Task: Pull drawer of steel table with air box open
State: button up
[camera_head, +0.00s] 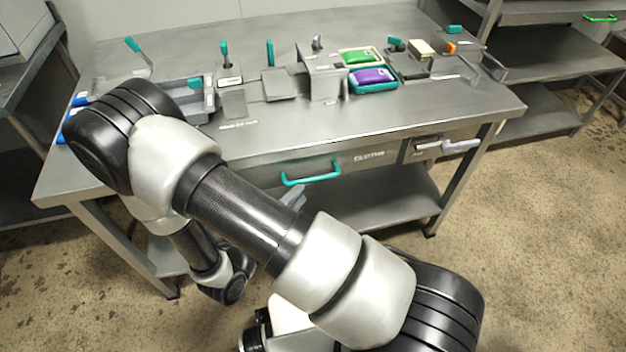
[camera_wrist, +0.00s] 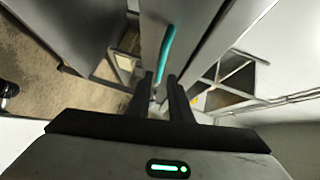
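The steel table (camera_head: 250,140) stands ahead with a drawer (camera_head: 365,158) under its top. The drawer front looks flush with the table and has a teal bar handle (camera_head: 311,174). In the wrist view the teal handle (camera_wrist: 166,50) lies just beyond and between my fingertips, apart from them as far as I can tell. My gripper (camera_wrist: 161,78) is open with a narrow gap and nothing held. In the head view my arm covers the left part of the table front and most of my gripper. I cannot tell which item is the air box.
A purple pack in a teal tray (camera_head: 374,90), a metal box stand (camera_head: 322,80) and several tools lie on the tabletop. A grey handle (camera_head: 447,146) sticks out at the right of the table front. A lower shelf (camera_head: 390,200) runs underneath. Floor at the right is clear.

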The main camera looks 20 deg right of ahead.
aim_at(311, 181)
jog(key=b+x, duration=0.1)
jog(key=x, duration=0.7)
jog(key=shift+w+d, duration=0.2)
grip_shut()
